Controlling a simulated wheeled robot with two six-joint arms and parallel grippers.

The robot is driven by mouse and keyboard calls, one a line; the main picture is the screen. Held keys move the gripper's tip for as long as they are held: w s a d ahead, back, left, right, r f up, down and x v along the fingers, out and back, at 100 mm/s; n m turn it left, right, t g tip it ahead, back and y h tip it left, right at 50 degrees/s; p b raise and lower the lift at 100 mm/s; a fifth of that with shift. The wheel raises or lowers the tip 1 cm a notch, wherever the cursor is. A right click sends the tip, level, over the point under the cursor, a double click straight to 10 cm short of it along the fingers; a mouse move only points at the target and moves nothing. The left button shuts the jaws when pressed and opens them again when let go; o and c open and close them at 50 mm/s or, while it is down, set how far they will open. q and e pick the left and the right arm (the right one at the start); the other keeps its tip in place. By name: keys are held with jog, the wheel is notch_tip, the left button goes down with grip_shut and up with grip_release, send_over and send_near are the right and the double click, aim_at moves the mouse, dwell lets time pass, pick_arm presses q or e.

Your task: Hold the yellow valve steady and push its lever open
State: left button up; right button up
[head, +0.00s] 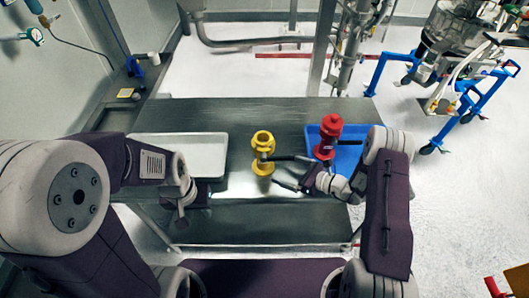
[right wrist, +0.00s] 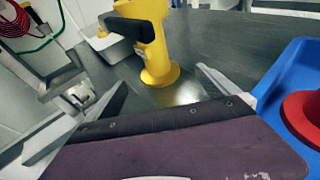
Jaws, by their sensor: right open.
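The yellow valve (head: 263,151) stands upright on the metal table, left of the blue tray. Its black lever (head: 282,157) sticks out to the right in the head view. In the right wrist view, the yellow valve (right wrist: 158,45) stands just beyond my fingers, and its black lever (right wrist: 128,28) points left. My right gripper (head: 285,172) is open and empty, close to the right of the valve. Its spread fingers show in the right wrist view (right wrist: 162,80). My left gripper (head: 182,208) is near the table's front-left part, well apart from the valve; its jaws are too small to read.
A red valve (head: 329,138) stands in the blue tray (head: 350,158), close to my right wrist. A white tray (head: 190,148) lies at the left of the table. The table (head: 240,118) is clear behind the yellow valve.

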aim_at(269, 165)
jog(key=shift+s+a+b, duration=0.2)
jog(key=shift+a+b, duration=0.1)
jog(key=shift+a, duration=0.05)
jog(key=b+x, duration=0.1)
jog(key=x, duration=0.2)
jog(key=b+x, duration=0.2)
jog(key=x, duration=0.2)
jog(key=shift+w+a+f, duration=0.1)
jog(key=shift+w+f, duration=0.1)
jog(key=shift+f, duration=0.1)
jog(key=shift+w+a+b, duration=0.2)
jog(key=shift+a+b, duration=0.1)
jog(key=shift+b, duration=0.1)
jog(key=shift+w+a+r, duration=0.1)
jog(key=shift+a, duration=0.25)
pick_arm(q)
jog(key=f, duration=0.2)
jog(key=s+f, duration=0.1)
jog(key=f, duration=0.1)
jog(key=shift+f, duration=0.2)
pick_arm(e)
jog(key=shift+w, duration=0.1)
